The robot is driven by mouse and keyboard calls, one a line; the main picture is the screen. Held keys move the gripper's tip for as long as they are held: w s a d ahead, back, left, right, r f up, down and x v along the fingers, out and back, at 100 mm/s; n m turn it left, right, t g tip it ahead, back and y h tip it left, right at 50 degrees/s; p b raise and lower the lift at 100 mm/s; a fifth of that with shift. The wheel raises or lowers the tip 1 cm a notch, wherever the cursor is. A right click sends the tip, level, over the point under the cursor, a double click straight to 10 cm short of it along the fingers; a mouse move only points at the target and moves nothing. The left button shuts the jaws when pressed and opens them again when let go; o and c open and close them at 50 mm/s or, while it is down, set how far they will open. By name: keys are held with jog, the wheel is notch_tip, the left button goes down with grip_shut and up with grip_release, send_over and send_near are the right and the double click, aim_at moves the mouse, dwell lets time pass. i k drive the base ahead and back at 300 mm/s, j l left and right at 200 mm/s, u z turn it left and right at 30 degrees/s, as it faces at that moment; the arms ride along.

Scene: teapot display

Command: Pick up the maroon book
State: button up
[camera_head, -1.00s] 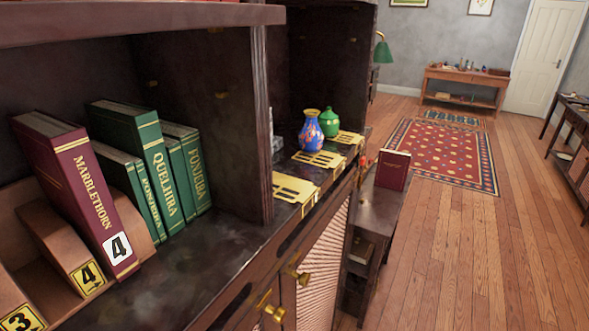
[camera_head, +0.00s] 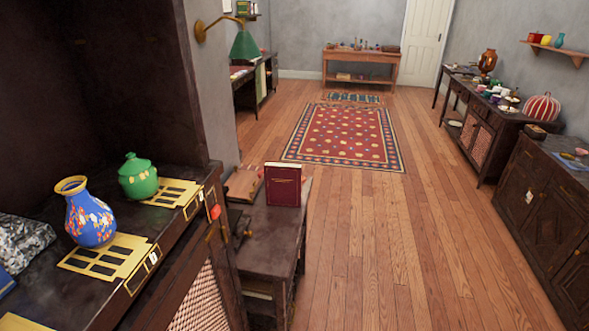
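A maroon book (camera_head: 283,185) stands upright on the top of a small dark side table (camera_head: 268,241), just left of the picture's middle. Its cover, with a thin gold border and small gold lettering, faces me. My gripper is not in view. The maroon book with the label 4, seen before, is out of view now.
A dark cabinet at left holds a blue floral vase (camera_head: 90,222) and a green lidded jar (camera_head: 138,178). A brown object (camera_head: 243,184) lies beside the book. Dark cabinets (camera_head: 555,215) line the right. The wooden floor (camera_head: 400,240) between is clear, with a red rug (camera_head: 343,137) beyond.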

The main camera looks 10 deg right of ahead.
aim_at(282, 180)
jog(key=i+l, duration=0.65)
jog(key=i, duration=0.15)
jog(key=i+l, duration=1.35)
jog(key=i, duration=0.25)
